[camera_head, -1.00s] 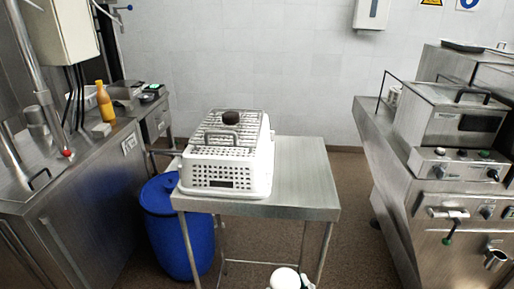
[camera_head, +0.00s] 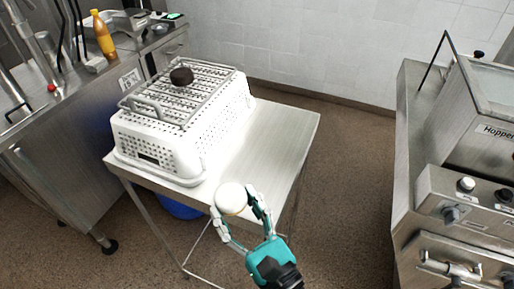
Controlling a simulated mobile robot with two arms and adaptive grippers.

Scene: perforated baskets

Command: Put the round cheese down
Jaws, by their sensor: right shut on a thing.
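The round cheese (camera_head: 231,197) is a small pale disc. My right gripper (camera_head: 240,205), teal with white and dark fingers, is shut on it. In the head view the gripper and cheese appear in front of the near edge of the steel table (camera_head: 268,147). Whether the cheese touches the table cannot be told, but it seems to be held above or before that edge. My left gripper is not in view.
A white perforated basket (camera_head: 213,135) stands on the table's left part, with a metal rack and a dark round thing (camera_head: 181,76) on top. The table's right part is bare. A steel counter with an orange bottle (camera_head: 103,36) stands left; a hopper machine (camera_head: 482,110) stands right.

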